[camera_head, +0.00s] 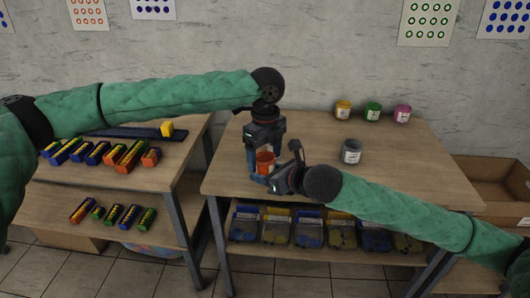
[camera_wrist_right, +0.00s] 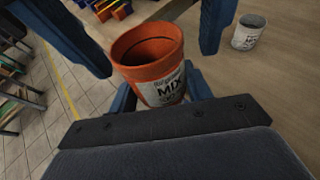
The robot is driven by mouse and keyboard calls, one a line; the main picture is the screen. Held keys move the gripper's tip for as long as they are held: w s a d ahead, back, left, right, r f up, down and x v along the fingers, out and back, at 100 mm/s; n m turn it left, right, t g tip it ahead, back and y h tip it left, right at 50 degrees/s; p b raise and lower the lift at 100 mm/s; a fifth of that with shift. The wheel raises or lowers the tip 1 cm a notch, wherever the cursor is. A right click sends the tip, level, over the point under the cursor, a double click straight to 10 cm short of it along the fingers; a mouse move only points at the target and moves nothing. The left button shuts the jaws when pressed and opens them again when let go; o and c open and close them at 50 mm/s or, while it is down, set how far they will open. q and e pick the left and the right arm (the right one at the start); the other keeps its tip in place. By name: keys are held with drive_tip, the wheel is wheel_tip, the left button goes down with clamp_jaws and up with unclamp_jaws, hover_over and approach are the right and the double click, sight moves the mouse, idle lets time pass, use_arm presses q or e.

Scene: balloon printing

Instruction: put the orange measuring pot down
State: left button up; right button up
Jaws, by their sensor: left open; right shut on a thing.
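The orange measuring pot (camera_head: 265,159) is upright at the front left of the right-hand table (camera_head: 320,181). It also shows in the right wrist view (camera_wrist_right: 150,58), open at the top, with a white "MIX" label. My right gripper (camera_head: 262,179) is shut on it from the near side, its blue fingers at the pot's lower part. My left gripper (camera_head: 265,150) points down from above, open, with a finger on either side of the pot. I cannot tell whether the pot's base touches the tabletop.
A grey pot (camera_head: 352,151) stands on the tabletop to the right. Yellow (camera_head: 343,110), green (camera_head: 373,111) and pink (camera_head: 402,113) pots stand along the back edge. Bins (camera_head: 277,226) line the shelf below. A table with coloured blocks (camera_head: 125,155) is at left, across a gap.

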use_arm(q)
drive_tip(key=shift+c, duration=0.5)
drive_tip(key=c, duration=0.9)
drive_tip(key=shift+c, duration=0.3)
use_arm(e)
drive_tip(key=o, duration=1.6)
